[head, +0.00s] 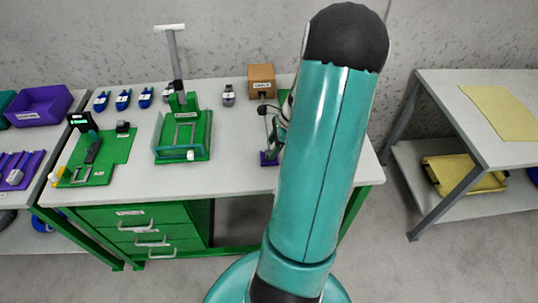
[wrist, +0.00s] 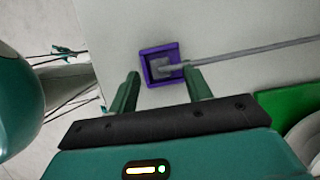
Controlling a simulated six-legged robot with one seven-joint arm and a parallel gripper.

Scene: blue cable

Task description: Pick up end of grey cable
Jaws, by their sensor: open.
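The grey cable (wrist: 250,49) runs in from the right in the wrist view. Its blocky grey end (wrist: 160,68) lies in a small purple square holder (wrist: 147,78) on the pale bench top. My gripper (wrist: 160,79) is open and empty, its two green fingers pointing toward the holder. In the picture the cable end shows between the fingertips, and the cable passes by the right fingertip. I cannot tell the height between them. In the head view the purple holder (head: 267,159) shows beside my arm, which hides much of this area.
A brown box (head: 261,80) stands at the back of the bench (head: 235,163). Green fixtures (head: 181,138) and a green board (head: 97,157) lie to the left. A green surface (wrist: 287,104) shows at the wrist view's right. Another table (head: 480,115) stands at the right.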

